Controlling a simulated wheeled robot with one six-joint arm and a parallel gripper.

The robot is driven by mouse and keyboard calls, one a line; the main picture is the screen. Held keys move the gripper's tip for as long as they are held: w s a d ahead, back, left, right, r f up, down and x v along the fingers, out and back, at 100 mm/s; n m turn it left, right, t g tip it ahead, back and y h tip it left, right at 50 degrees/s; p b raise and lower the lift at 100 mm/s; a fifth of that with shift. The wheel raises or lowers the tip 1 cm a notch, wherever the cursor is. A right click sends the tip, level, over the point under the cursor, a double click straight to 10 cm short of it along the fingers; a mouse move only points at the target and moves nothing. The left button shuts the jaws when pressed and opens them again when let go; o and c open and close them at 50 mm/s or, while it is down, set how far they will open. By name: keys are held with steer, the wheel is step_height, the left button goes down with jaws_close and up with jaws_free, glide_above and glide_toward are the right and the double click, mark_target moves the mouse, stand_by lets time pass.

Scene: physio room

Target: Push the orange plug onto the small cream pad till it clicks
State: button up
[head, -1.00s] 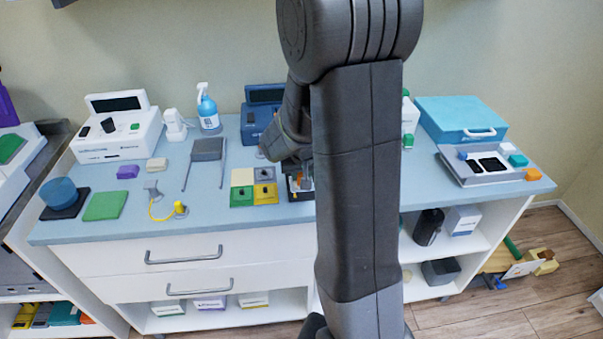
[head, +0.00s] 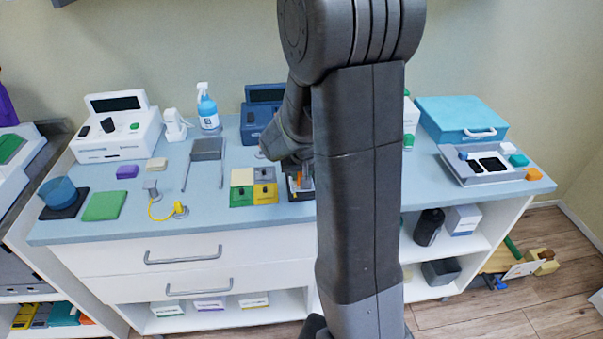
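A small piece of orange (head: 309,169), perhaps the orange plug, shows at my gripper (head: 302,172), beside my arm. My arm hides most of both, so I cannot tell whether the fingers hold it. The gripper is low over a dark holder (head: 292,190) on the blue-grey counter. A small cream pad (head: 156,164) lies on the counter at the left, near a purple block. A cream square (head: 242,176) also forms one quarter of a coloured four-part plate, left of my gripper.
A purple block (head: 127,172), a green pad (head: 105,206), a yellow cable (head: 160,212) and a grey two-legged stand (head: 207,150) lie left. A silver tray (head: 487,166) and teal case (head: 462,116) stand right.

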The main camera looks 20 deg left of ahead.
steer(key=o, duration=0.9)
steer(key=shift+c, duration=0.2)
steer(key=shift+r+p, duration=2.4)
steer(key=shift+r, duration=1.15)
steer(key=shift+f, duration=0.2)
steer(key=shift+f+b, duration=2.3)
steer(key=shift+f, duration=0.9)
